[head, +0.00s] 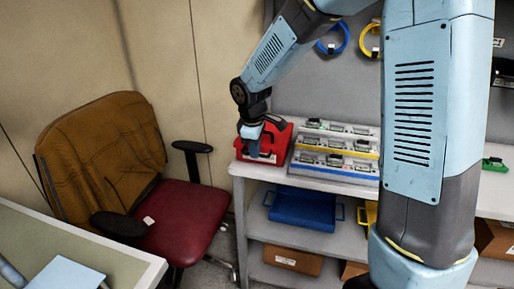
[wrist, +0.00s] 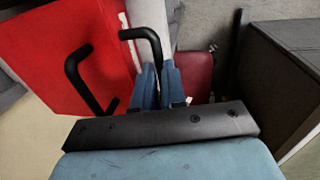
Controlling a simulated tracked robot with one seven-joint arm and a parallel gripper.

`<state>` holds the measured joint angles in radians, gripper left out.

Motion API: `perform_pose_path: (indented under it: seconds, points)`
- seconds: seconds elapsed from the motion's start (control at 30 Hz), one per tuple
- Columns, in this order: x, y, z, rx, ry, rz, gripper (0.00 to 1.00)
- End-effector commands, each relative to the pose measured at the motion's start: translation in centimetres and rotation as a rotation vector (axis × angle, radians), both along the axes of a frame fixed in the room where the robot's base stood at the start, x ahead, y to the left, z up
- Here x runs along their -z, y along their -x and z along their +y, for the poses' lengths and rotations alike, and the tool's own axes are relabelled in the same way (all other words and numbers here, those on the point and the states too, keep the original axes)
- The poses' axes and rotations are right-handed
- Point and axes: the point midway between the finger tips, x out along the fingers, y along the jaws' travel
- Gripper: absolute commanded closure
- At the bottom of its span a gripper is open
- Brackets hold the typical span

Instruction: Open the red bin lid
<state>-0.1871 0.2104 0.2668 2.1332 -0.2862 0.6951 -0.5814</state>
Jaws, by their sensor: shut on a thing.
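The red bin (head: 280,148) stands at the left end of the white-topped shelf unit in the head view. Its broad red face (wrist: 70,50) fills the upper left of the wrist view, and the lid looks down. Black bars, which look like handle parts (wrist: 90,80), stand out in front of the red face. My gripper (head: 256,150) reaches down at the bin's front left. In the wrist view, my gripper's blue fingers (wrist: 160,85) are close together beside the bin's edge, where the right black bar ends. The exact contact is partly hidden.
Grey racks of small parts (head: 335,152) stand right of the bin. A blue tray (head: 303,208) is on the shelf below. A brown-backed chair with a red seat (head: 180,218) stands left of the shelf unit. A pale table (head: 70,245) is at the lower left.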

Motion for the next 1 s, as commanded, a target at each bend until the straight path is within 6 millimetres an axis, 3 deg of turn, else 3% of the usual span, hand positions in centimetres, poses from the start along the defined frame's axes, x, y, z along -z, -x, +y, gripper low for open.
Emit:
perform_pose_path:
  seconds: [0.3, 0.43, 0.57, 0.83, 0.87, 1.0]
  points:
    - [-0.1, 8.2, 3.1, -0.007, 0.001, -0.001, 1.0]
    - [-0.1, 10.4, 3.9, -0.005, 0.0, -0.001, 1.0]
    - [0.0, 11.3, 4.2, -0.003, 0.0, -0.001, 1.0]
    - [0.0, 11.4, 4.2, -0.001, 0.0, -0.001, 1.0]
    - [0.0, 11.4, 4.2, -0.001, 0.0, -0.001, 0.88]
    - [0.0, 11.4, 4.2, -0.002, -0.001, 0.0, 0.75]
